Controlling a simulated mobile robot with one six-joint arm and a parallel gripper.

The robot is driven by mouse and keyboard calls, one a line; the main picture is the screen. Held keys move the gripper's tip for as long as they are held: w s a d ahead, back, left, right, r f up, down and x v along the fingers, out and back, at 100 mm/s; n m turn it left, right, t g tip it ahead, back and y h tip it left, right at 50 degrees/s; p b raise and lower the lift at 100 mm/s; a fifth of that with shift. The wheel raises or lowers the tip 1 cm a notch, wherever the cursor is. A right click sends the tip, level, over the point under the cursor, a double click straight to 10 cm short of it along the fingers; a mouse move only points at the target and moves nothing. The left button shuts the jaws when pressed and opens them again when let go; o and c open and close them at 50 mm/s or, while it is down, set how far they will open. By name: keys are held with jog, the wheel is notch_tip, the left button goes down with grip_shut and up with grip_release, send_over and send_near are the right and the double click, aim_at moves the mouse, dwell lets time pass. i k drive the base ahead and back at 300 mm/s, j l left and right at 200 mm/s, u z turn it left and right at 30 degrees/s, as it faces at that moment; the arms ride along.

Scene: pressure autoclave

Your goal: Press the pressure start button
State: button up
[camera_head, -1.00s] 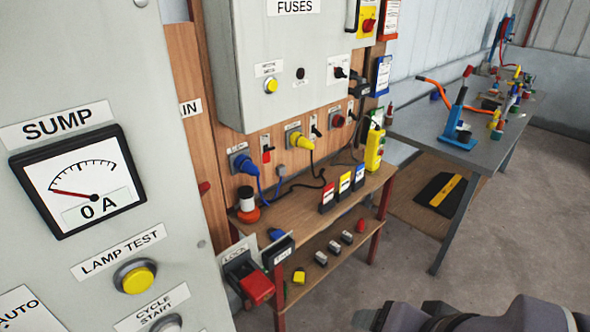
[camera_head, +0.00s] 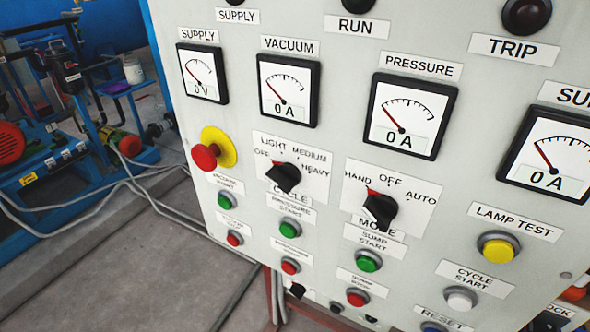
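The pressure start button (camera_head: 289,230) is a round green button on the grey control panel (camera_head: 330,110). It sits under a white label reading PRESSURE START (camera_head: 291,207), below the CYCLE selector knob (camera_head: 284,177). A red button (camera_head: 290,267) is directly below it. Similar green buttons stand to its left, the vacuum start button (camera_head: 226,201), and to its right, the sump start button (camera_head: 368,262). My gripper is not in view, so its state and its distance from the button do not show.
A red emergency stop (camera_head: 205,157) on a yellow base sticks out at the panel's left. The MODE knob (camera_head: 380,209) and yellow lamp test button (camera_head: 497,248) are to the right. Blue machinery (camera_head: 75,160) and cables stand at the left. Bare floor (camera_head: 110,260) lies at lower left.

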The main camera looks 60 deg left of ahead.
aim_at(286, 230)
jog(key=u, duration=1.9)
